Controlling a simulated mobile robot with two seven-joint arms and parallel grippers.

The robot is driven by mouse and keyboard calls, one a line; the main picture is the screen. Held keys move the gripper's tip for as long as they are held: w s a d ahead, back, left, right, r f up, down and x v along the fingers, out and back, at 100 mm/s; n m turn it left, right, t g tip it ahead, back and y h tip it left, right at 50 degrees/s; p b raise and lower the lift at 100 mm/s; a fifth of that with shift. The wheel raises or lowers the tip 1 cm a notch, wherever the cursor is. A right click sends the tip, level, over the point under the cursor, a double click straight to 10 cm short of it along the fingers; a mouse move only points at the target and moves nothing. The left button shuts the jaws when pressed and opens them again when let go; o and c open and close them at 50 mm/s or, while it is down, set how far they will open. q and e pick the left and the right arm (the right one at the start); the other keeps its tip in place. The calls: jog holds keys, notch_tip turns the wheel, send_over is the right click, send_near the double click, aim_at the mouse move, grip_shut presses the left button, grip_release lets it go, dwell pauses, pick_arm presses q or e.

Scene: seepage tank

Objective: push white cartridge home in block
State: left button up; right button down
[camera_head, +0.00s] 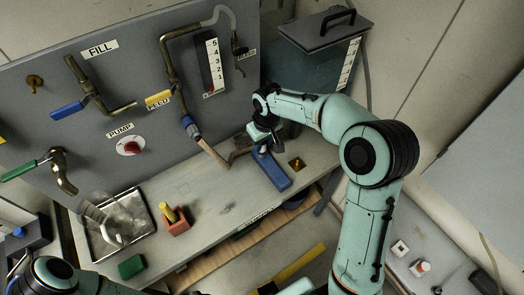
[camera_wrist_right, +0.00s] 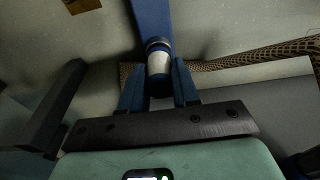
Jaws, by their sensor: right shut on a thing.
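The blue block (camera_head: 272,170) lies on the grey bench below the panel, and its long body shows at the top of the right wrist view (camera_wrist_right: 151,18). The white cartridge (camera_wrist_right: 158,62) sits at the block's near end, with a dark upper ring and a pale silver-white body. My right gripper (camera_wrist_right: 158,88) is shut on the cartridge, with a blue finger on each side. In the head view the right gripper (camera_head: 262,138) is over the block's far end and hides the cartridge.
A metal tray (camera_head: 122,228), a red holder (camera_head: 174,222) and a green piece (camera_head: 131,266) are on the left of the bench. A lidded tank (camera_head: 325,60) stands behind. The bench's front middle is clear.

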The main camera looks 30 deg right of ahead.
jog(key=c, duration=0.8)
grip_release()
jog(key=shift+o, duration=0.2)
notch_tip(320, 180, up, 12)
jog(key=s, duration=0.1)
jog(key=shift+s, duration=0.4)
